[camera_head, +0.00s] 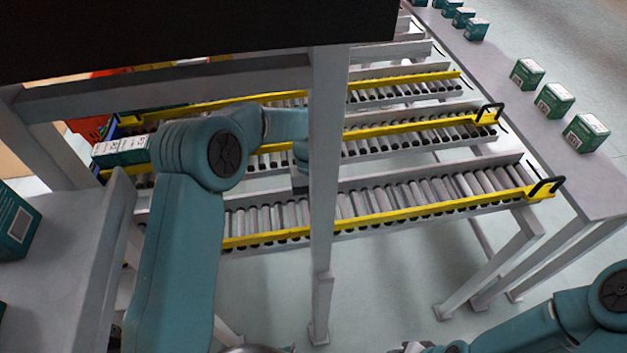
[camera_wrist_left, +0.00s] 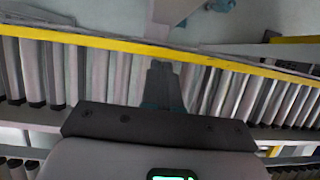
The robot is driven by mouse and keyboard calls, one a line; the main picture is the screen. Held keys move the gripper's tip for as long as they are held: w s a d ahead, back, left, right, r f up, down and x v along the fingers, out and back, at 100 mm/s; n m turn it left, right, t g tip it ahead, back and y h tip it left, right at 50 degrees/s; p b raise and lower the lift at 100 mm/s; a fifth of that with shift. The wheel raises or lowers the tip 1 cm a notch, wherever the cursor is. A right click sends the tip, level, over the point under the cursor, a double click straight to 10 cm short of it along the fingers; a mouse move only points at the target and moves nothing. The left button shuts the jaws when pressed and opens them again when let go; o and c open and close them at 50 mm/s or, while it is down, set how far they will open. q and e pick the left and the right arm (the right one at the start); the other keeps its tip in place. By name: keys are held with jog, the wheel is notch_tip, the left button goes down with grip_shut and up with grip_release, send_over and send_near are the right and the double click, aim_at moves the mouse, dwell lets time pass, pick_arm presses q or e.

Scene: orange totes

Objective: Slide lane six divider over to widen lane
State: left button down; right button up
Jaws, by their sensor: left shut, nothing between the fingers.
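Yellow divider rails run along the roller lanes. The nearest rail (camera_head: 400,213) and the middle rail (camera_head: 405,127) each end in a black handle at the right; a far rail (camera_head: 400,81) lies behind them. No marking shows which is lane six. My left gripper (camera_head: 300,184) is partly hidden by a grey post, over the rollers between the nearest and middle rails. In the left wrist view the shut, empty fingers (camera_wrist_left: 164,75) point at a yellow rail (camera_wrist_left: 110,42); contact cannot be told. My right gripper (camera_head: 415,348) barely shows at the bottom edge, its fingers unclear.
The grey post (camera_head: 326,200) stands in front of the lanes. Green-and-white boxes (camera_head: 555,101) line the shelf at right. White-topped boxes (camera_head: 120,151) sit at the lanes' left end. Open floor (camera_head: 400,290) lies in front of the nearest lane.

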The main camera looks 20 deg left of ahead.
pick_arm(q)
jog(key=p+v, duration=0.1)
jog(key=v, duration=1.4)
jog(key=shift+s+r, duration=0.2)
jog(key=shift+r, duration=0.05)
